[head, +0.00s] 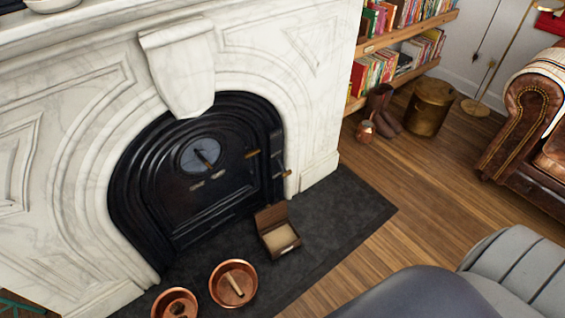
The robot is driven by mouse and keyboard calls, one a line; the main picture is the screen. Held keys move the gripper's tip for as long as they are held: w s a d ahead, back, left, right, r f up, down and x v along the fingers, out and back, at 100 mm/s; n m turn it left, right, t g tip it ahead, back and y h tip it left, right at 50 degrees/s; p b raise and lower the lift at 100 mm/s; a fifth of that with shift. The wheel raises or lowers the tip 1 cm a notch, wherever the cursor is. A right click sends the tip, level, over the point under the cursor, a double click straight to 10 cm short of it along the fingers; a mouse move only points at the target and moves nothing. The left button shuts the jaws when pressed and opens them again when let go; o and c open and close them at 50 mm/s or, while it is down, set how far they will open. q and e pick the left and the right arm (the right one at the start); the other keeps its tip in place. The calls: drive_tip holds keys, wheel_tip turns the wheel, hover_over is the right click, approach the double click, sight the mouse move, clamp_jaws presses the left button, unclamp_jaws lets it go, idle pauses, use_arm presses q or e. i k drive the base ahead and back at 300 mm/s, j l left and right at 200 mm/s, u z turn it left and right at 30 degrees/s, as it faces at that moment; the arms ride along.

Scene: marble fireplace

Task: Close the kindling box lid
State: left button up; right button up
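The kindling box (281,240) is a small wooden box with a pale inside. It sits on the dark hearth slab in front of the fireplace, in the middle of the head view. Its brown lid (270,215) stands raised at the back edge, on the fireplace side, so the box is open. Neither of my grippers shows in this view.
A copper bowl (245,293) with a stick in it and a second copper vessel (176,304) stand left of the box. The black fireplace door (190,190) is behind. A leather armchair (529,120) stands at right. Wooden floor (400,190) right of the hearth is clear.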

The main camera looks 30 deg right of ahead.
sight(277, 213)
drive_tip(key=z, duration=0.85)
